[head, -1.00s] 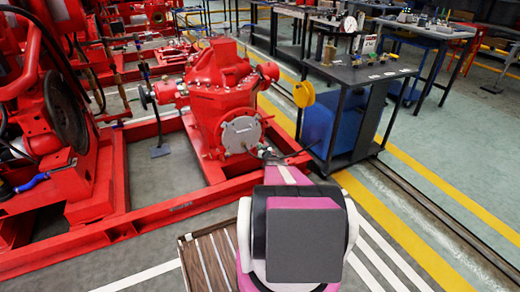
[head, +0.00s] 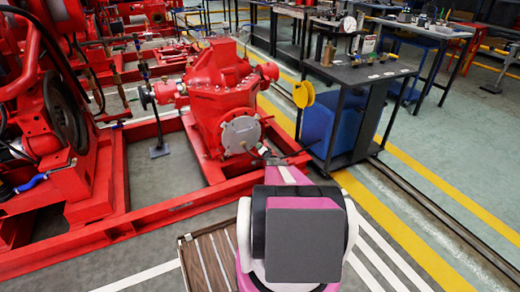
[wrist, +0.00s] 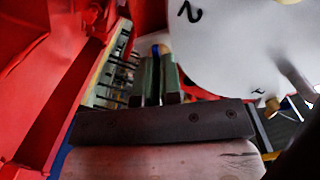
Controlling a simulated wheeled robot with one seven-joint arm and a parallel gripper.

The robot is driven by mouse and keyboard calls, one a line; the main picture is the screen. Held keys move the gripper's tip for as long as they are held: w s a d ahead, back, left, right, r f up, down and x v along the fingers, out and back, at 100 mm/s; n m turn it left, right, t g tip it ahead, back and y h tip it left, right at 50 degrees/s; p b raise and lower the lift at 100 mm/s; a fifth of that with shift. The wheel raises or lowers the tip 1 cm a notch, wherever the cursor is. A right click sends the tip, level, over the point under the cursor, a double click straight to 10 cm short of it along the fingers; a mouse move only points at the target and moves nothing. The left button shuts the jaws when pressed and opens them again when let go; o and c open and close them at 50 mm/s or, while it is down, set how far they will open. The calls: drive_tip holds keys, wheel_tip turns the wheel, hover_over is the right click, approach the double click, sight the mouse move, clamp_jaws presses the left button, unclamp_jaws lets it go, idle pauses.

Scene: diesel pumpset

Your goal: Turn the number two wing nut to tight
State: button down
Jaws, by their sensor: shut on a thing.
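The round pale cover plate (head: 240,133) is on the front of the red pump. In the wrist view the plate (wrist: 235,50) fills the upper right and bears a dark "2" mark near its rim. My gripper (wrist: 160,62) is at the plate's left edge, near that mark. Its two greenish fingers are shut on a small tan piece, the number two wing nut (wrist: 164,48), mostly hidden between them. In the head view my gripper (head: 265,152) is at the plate's lower right edge; the nut is too small to tell there.
Another small brass-coloured wing nut (wrist: 272,105) is by a second mark on the plate. Red frame rails (head: 160,212) run below the pump. A dark workbench (head: 360,72) stands to the right. Red metal (wrist: 50,70) lies close on the gripper's left.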

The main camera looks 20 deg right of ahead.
drive_tip(key=m, duration=0.6)
drive_tip(key=shift+f, duration=0.1)
drive_tip(key=shift+m, duration=0.3)
idle(0.3)
drive_tip(key=c, duration=1.3)
unclamp_jaws()
drive_tip(key=shift+s, duration=0.1)
drive_tip(key=s, duration=1)
drive_tip(key=shift+s+d, duration=0.3)
drive_tip(key=shift+r, duration=0.25)
